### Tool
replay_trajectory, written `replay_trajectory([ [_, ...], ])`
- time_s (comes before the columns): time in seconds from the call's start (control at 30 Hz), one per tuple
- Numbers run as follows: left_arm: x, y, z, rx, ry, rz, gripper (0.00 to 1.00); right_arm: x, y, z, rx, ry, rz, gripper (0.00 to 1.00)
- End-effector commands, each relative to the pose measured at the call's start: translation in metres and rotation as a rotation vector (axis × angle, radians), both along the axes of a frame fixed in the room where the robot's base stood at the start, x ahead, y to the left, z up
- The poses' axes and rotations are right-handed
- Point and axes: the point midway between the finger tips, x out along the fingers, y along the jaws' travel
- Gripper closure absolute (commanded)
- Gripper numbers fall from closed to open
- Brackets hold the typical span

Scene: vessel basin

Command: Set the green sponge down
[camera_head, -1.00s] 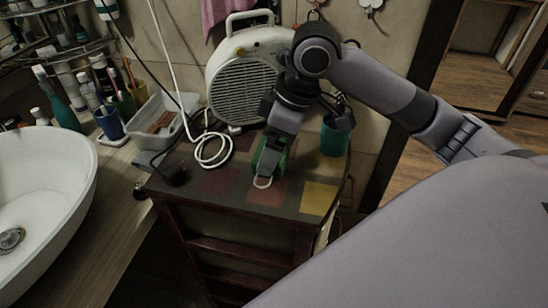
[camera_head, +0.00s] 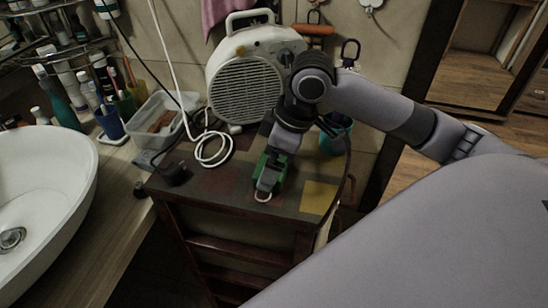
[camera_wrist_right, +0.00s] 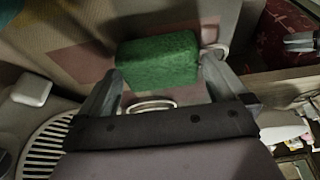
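The green sponge (camera_wrist_right: 158,60) is between the two fingers of my right gripper (camera_wrist_right: 160,68) in the right wrist view, and both fingertips appear to press its sides. In the head view the sponge (camera_head: 281,172) is partly hidden by my right gripper (camera_head: 270,178), low over the front of the small dark table (camera_head: 232,208). I cannot tell whether the sponge touches the tabletop. A pale loop (camera_head: 263,197) shows at the gripper, and it also shows in the wrist view (camera_wrist_right: 152,105). My left gripper is not in view.
A white fan heater (camera_head: 245,85) stands at the table's back with a white cable (camera_head: 215,150). A teal cup (camera_head: 335,138) stands at the back right, partly behind my arm. A yellow square (camera_head: 319,197) at the front right is clear. A white basin (camera_head: 45,190) is at left.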

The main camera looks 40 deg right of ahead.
Motion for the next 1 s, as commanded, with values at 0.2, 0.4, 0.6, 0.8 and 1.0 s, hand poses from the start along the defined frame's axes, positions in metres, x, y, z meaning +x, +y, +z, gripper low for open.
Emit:
replay_trajectory([
  [0.2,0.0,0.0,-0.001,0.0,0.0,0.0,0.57,-0.003,-0.004,0.021,-0.001,-0.006,0.0,0.0],
  [0.4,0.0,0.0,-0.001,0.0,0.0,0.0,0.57,-0.013,-0.012,0.064,-0.001,-0.008,-0.001,0.0],
  [0.6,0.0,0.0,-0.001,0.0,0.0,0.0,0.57,-0.022,-0.019,0.1,-0.001,-0.006,0.0,0.0],
  [0.8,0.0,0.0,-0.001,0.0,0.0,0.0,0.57,-0.026,-0.023,0.116,0.001,-0.002,0.0,0.0],
  [1.0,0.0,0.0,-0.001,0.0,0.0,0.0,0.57,-0.027,-0.023,0.118,-0.001,-0.001,0.0,0.0],
])
